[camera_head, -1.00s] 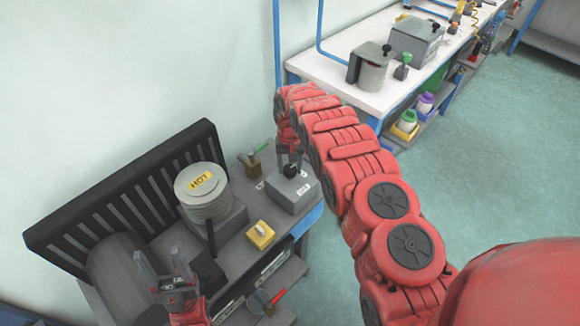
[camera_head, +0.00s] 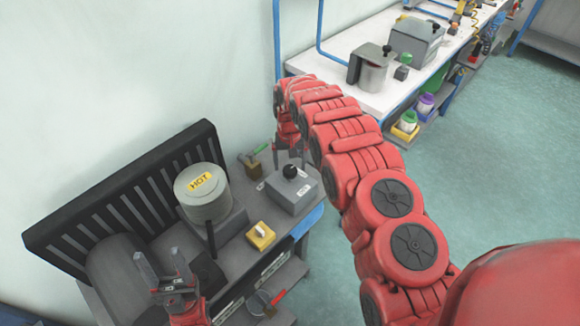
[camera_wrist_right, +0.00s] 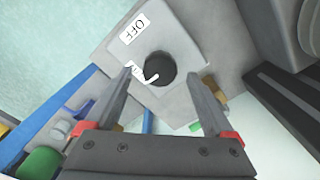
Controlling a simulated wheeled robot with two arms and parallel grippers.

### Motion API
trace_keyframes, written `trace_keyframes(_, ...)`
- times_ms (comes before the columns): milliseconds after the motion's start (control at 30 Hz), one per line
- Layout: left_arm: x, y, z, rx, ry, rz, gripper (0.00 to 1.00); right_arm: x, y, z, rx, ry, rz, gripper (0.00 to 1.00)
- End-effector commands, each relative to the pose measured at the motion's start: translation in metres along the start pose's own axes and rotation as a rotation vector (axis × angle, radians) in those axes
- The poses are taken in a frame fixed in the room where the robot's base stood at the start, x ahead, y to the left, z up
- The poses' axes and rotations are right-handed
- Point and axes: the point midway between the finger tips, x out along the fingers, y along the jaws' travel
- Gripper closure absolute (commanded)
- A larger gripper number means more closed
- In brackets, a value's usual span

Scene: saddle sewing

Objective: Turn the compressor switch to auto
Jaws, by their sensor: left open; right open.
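The compressor switch is a grey box (camera_head: 293,194) with a round black knob (camera_head: 290,171) on top, at the right end of the dark bench. In the right wrist view the knob (camera_wrist_right: 159,66) has a white mark on its lower left edge. An "OFF" label (camera_wrist_right: 134,28) lies above left of it; a second label (camera_wrist_right: 132,69) is partly hidden by a finger and unreadable. My right gripper (camera_head: 289,158) is open over the box, its fingertips on either side of the knob in the wrist view; contact cannot be told. My left gripper (camera_head: 162,262) is open and empty at lower left.
A cylinder marked "HOT" (camera_head: 206,205) and a yellow switch box (camera_head: 261,236) stand left of the grey box. A green-handled tool (camera_head: 252,164) is behind it. A white bench (camera_head: 340,85) with machines is further back. The floor (camera_head: 470,190) at right is clear.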

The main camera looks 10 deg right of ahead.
Motion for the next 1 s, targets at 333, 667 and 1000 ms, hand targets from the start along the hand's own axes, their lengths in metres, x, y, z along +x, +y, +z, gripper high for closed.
trace_keyframes(333, 0.004, 0.000, -0.001, 0.000, -0.001, 0.000, 0.41, -0.085, 0.001, -0.001, 0.001, 0.003, 0.000, 0.12)
trace_keyframes(667, 0.069, -0.003, -0.012, 0.000, 0.000, 0.000, 0.41, -0.149, 0.001, -0.001, 0.001, 0.002, 0.001, 0.12)
trace_keyframes(1000, 0.074, -0.004, -0.013, 0.000, 0.000, 0.000, 0.41, -0.155, 0.000, 0.000, 0.001, 0.001, 0.000, 0.12)
